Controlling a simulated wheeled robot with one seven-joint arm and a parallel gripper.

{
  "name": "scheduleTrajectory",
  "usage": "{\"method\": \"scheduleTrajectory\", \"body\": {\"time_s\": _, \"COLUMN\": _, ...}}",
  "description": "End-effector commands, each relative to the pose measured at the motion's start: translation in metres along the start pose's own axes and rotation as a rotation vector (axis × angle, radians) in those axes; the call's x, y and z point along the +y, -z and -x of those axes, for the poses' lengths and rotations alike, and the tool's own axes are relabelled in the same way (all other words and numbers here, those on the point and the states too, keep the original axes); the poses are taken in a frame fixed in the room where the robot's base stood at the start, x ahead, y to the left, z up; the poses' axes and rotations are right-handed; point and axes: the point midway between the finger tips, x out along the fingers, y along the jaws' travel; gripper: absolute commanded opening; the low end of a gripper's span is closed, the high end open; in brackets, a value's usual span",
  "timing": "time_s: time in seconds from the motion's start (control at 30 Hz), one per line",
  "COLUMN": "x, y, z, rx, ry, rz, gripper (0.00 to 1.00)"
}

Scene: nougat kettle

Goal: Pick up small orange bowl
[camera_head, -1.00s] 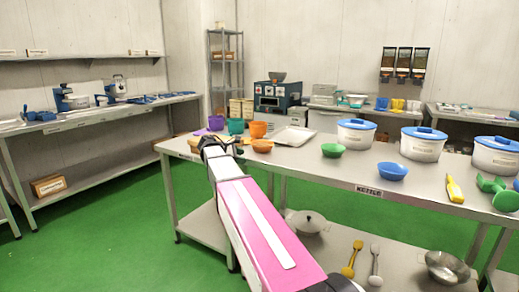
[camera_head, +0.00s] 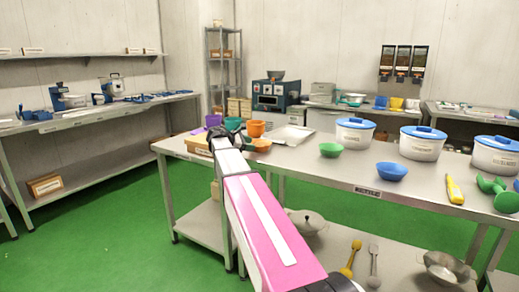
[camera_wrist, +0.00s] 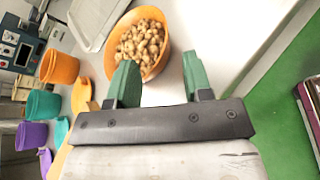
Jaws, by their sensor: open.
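The small orange bowl (camera_head: 262,146) sits on the metal table. In the wrist view the orange bowl (camera_wrist: 148,14) is filled with tan nut-like pieces and stands upright. My gripper (camera_wrist: 163,72) is open, its two green fingers pointing at the bowl's near side. The left fingertip appears to overlap the near rim; I cannot tell whether it touches. The right fingertip is to the right of the bowl. In the head view my gripper (camera_head: 236,136) is left of the bowl, and my arm hides part of the area there.
Orange (camera_wrist: 59,68), teal (camera_wrist: 42,104) and purple (camera_wrist: 32,134) buckets stand left of the bowl. A metal tray (camera_head: 292,135) lies behind it. A green bowl (camera_head: 332,150), a blue bowl (camera_head: 391,171) and white lidded pots (camera_head: 355,133) are to the right.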

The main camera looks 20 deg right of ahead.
Motion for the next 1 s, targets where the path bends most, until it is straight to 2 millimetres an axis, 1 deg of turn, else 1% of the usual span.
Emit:
{"method": "scheduleTrajectory", "body": {"time_s": 0.13, "x": 0.0, "y": -0.001, "z": -0.013, "rx": 0.0, "ry": 0.001, "rz": 0.0, "gripper": 0.46}}
{"method": "scheduleTrajectory", "body": {"time_s": 0.3, "x": 0.0, "y": -0.002, "z": -0.038, "rx": 0.0, "ry": 0.001, "rz": 0.0, "gripper": 0.46}}
{"method": "scheduleTrajectory", "body": {"time_s": 0.4, "x": -0.001, "y": -0.002, "z": -0.048, "rx": 0.0, "ry": 0.001, "rz": 0.0, "gripper": 0.46}}
{"method": "scheduleTrajectory", "body": {"time_s": 0.63, "x": -0.001, "y": -0.002, "z": -0.05, "rx": 0.001, "ry": 0.0, "rz": 0.0, "gripper": 0.46}}
{"method": "scheduleTrajectory", "body": {"time_s": 0.67, "x": -0.001, "y": -0.002, "z": -0.05, "rx": 0.001, "ry": 0.0, "rz": 0.0, "gripper": 0.39}}
{"method": "scheduleTrajectory", "body": {"time_s": 0.7, "x": -0.001, "y": -0.002, "z": -0.05, "rx": 0.001, "ry": 0.0, "rz": 0.0, "gripper": 0.26}}
{"method": "scheduleTrajectory", "body": {"time_s": 0.77, "x": -0.001, "y": -0.002, "z": -0.05, "rx": 0.001, "ry": 0.0, "rz": -0.001, "gripper": 0.07}}
{"method": "scheduleTrajectory", "body": {"time_s": 0.8, "x": -0.001, "y": -0.002, "z": -0.05, "rx": 0.001, "ry": 0.0, "rz": 0.0, "gripper": 0.0}}
{"method": "scheduleTrajectory", "body": {"time_s": 1.0, "x": -0.001, "y": -0.002, "z": -0.049, "rx": 0.0, "ry": 0.0, "rz": -0.001, "gripper": 0.0}}
